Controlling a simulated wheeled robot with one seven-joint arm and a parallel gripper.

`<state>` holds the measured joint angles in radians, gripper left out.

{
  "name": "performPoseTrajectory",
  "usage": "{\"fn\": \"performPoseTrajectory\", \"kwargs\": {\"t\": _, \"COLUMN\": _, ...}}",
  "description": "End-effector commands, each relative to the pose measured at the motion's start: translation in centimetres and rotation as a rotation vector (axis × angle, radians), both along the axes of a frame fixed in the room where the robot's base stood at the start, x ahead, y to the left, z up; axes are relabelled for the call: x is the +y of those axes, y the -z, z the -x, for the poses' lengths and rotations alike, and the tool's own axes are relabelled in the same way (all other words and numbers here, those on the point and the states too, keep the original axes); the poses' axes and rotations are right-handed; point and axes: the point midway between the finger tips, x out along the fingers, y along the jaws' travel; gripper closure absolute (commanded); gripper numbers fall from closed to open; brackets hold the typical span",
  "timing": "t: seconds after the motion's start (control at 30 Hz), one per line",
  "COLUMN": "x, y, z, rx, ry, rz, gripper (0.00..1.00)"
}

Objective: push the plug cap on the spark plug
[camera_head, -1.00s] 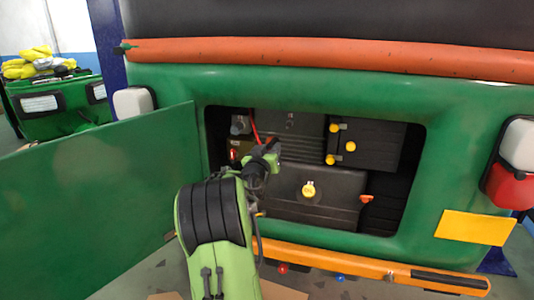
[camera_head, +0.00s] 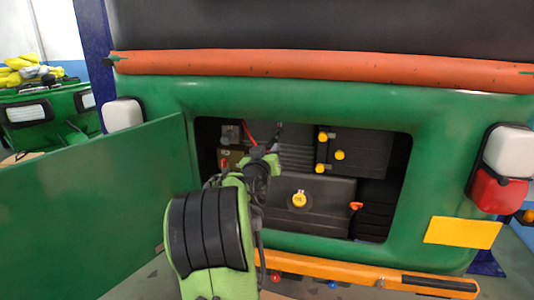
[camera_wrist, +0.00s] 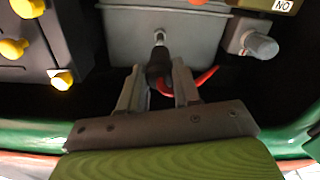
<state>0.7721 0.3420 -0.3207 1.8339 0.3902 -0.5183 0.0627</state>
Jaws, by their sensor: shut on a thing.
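The black plug cap (camera_wrist: 157,68) is between the two fingers of my gripper (camera_wrist: 158,78) in the wrist view, and the gripper is shut on it. A red lead (camera_wrist: 205,77) shows beside the right finger. The spark plug (camera_wrist: 160,36) is a small pale metal stub on the grey engine block (camera_wrist: 190,30). The cap's narrow end points at the plug, roughly in line with it; I cannot tell whether they touch. In the head view my gripper (camera_head: 264,160) reaches into the engine bay, and my arm hides the cap and plug there.
The green body's opening (camera_head: 300,238) frames the bay. An open green door (camera_head: 95,205) stands to the left. A dark box with yellow caps (camera_head: 340,155) and a black tank with a yellow oil cap (camera_head: 299,199) are nearby. An orange bumper (camera_head: 350,272) runs below.

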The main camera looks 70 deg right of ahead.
Motion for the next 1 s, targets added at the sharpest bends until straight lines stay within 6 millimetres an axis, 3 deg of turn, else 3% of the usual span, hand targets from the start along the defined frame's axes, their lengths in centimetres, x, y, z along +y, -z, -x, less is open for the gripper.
{"fn": "performPoseTrajectory", "kwargs": {"t": 1.0, "x": -1.4, "y": 0.0, "z": -0.2, "rx": 0.000, "ry": 0.002, "rz": 0.000, "gripper": 0.95}}
